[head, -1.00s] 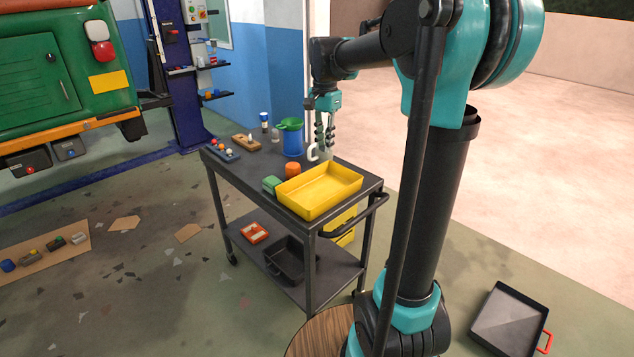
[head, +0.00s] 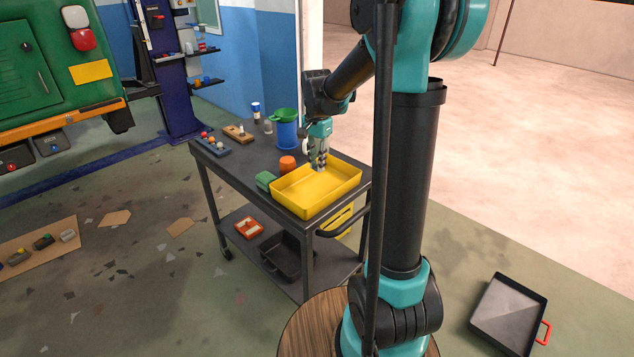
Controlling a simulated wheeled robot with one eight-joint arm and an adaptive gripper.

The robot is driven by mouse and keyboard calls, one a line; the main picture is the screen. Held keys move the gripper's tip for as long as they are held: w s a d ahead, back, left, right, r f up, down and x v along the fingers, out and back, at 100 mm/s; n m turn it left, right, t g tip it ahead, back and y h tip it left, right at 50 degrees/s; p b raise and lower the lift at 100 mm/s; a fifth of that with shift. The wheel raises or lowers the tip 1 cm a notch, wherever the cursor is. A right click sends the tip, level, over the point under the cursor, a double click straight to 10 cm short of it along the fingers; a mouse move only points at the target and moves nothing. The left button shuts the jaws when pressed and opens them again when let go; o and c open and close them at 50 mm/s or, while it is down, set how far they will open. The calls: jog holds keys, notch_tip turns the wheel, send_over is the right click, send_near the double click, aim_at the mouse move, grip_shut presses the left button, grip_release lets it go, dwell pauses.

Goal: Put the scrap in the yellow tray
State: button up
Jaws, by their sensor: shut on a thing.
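The yellow tray (head: 306,208) sits on the right part of the cart's top, open side up, and its visible floor looks bare. My gripper (head: 318,166) points down at the tray's back edge. It is shut on a small pale piece (head: 318,169), which I take for the scrap. The fingers hide most of it and its shape is too small to tell. It looks to be over or just inside the tray's back rim; I cannot tell if it touches the tray.
On the dark cart (head: 235,168) stand a green block (head: 265,180), an orange cylinder (head: 287,164) and a blue container with a green top (head: 286,130). A blue holder (head: 212,147) is at the left. A black pan (head: 508,313) lies on the floor at right.

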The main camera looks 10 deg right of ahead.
aim_at(317, 190)
jog(key=shift+f, duration=3.8)
jog(key=shift+f, duration=0.15)
jog(key=o, duration=0.7)
notch_tip(317, 190, up, 12)
jog(key=shift+s+r, duration=0.1)
jog(key=s+d+f+n+t, duration=0.1)
jog(key=s+f+n, duration=0.2)
jog(key=s, duration=0.4)
jog(key=s+d+f+n+t, duration=0.1)
jog(key=s+f+n, duration=0.3)
jog(key=s, duration=0.4)
jog(key=s+d+f+n+t, duration=0.2)
jog(key=s+f+n, duration=0.1)
jog(key=s+f, duration=0.3)
jog(key=shift+s+d, duration=0.35)
jog(key=shift+s, duration=0.5)
